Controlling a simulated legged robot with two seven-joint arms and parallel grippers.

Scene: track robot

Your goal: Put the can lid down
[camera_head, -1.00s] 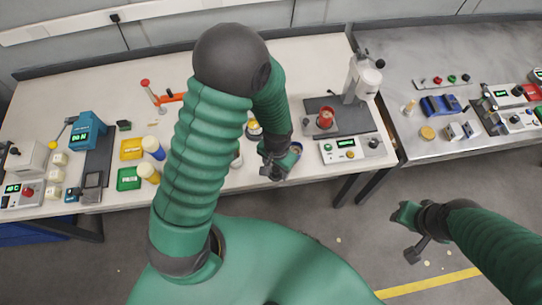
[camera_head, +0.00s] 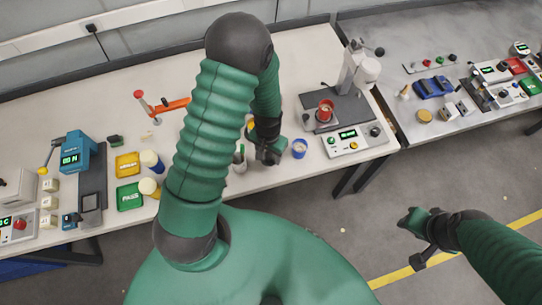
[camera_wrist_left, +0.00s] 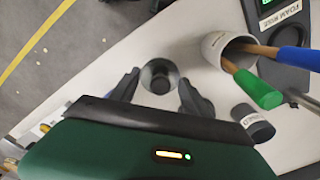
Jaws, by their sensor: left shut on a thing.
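The can lid (camera_wrist_left: 159,76) shows in the left wrist view as a round grey disc with a dark middle, between the fingertips of my left gripper (camera_wrist_left: 160,88). The left gripper is shut on it, over the pale tabletop; I cannot tell whether the lid touches the table. In the head view my left gripper (camera_head: 268,152) is near the front of the bench and the lid is hidden. A blue can (camera_head: 299,148) stands open just right of it. My right gripper (camera_head: 416,222) hangs over the floor in front of the bench; its opening is unclear.
In the left wrist view a white cup (camera_wrist_left: 222,50) with green- and blue-handled tools and a dark labelled cylinder (camera_wrist_left: 253,122) stand close to the right of the gripper. A machine with a red cup (camera_head: 325,110) stands right of the can.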

